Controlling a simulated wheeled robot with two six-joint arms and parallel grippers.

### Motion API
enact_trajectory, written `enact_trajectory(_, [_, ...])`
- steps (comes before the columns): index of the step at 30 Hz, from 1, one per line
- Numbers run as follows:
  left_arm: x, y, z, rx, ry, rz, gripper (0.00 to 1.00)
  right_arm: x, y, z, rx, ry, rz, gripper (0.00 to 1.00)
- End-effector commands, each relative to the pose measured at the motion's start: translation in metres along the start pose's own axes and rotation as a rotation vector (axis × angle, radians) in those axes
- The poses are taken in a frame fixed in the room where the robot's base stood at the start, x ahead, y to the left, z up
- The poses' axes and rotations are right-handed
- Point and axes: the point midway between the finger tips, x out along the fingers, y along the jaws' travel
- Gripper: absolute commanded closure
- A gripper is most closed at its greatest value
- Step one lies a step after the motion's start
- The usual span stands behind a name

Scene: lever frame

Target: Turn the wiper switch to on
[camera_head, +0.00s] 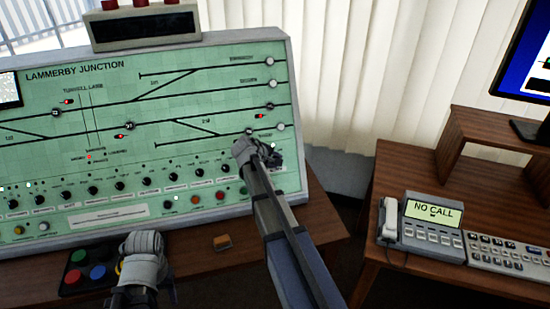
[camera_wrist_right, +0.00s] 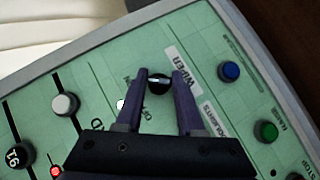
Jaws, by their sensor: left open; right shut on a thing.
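The wiper switch (camera_wrist_right: 158,84) is a small black round knob with a white mark, beside a white label (camera_wrist_right: 178,68) reading WIPER. In the right wrist view my right gripper (camera_wrist_right: 166,78) has one purple finger on each side of the knob and is shut on it. The white mark lies roughly across the picture. Some lettering by the left finger is partly covered. In the head view my right gripper (camera_head: 262,152) is at the panel's right side and hides the switch. My left gripper (camera_head: 143,245) is open near the panel's lower edge.
The green Lammerby Junction panel (camera_head: 110,155) carries rows of knobs. A dark button box (camera_head: 84,272) is beside my left gripper. A phone console (camera_head: 432,232) stands on the right desk. Blue (camera_wrist_right: 229,71) and green (camera_wrist_right: 266,131) buttons neighbour the switch.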

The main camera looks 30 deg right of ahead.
Motion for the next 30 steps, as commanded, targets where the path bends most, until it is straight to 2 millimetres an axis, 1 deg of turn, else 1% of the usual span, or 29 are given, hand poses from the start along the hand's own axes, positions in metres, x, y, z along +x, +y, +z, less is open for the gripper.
enact_trajectory(5, [-0.0032,-0.0003,0.0002,0.0,0.0,0.0,0.5,-0.0003,-0.0005,0.001,0.02,-0.002,-0.021,1.0])
enact_trajectory(17, [-0.0032,-0.0003,0.0002,0.0,0.0,0.0,0.5,0.0,-0.0011,0.0012,0.024,-0.003,-0.026,1.0])
enact_trajectory(18, [-0.0032,-0.0003,0.0002,0.0,0.0,0.0,0.5,0.0,-0.0011,0.0012,0.024,-0.003,-0.026,0.61])
enact_trajectory(26, [-0.0034,-0.0003,0.0002,0.0,0.0,0.0,0.5,0.0,-0.0004,0.0007,0.023,-0.002,-0.023,0.32])
enact_trajectory(30, [-0.0034,-0.0003,0.0002,0.0,0.0,0.0,0.5,0.0,-0.0002,0.0005,0.022,-0.001,-0.022,0.32])
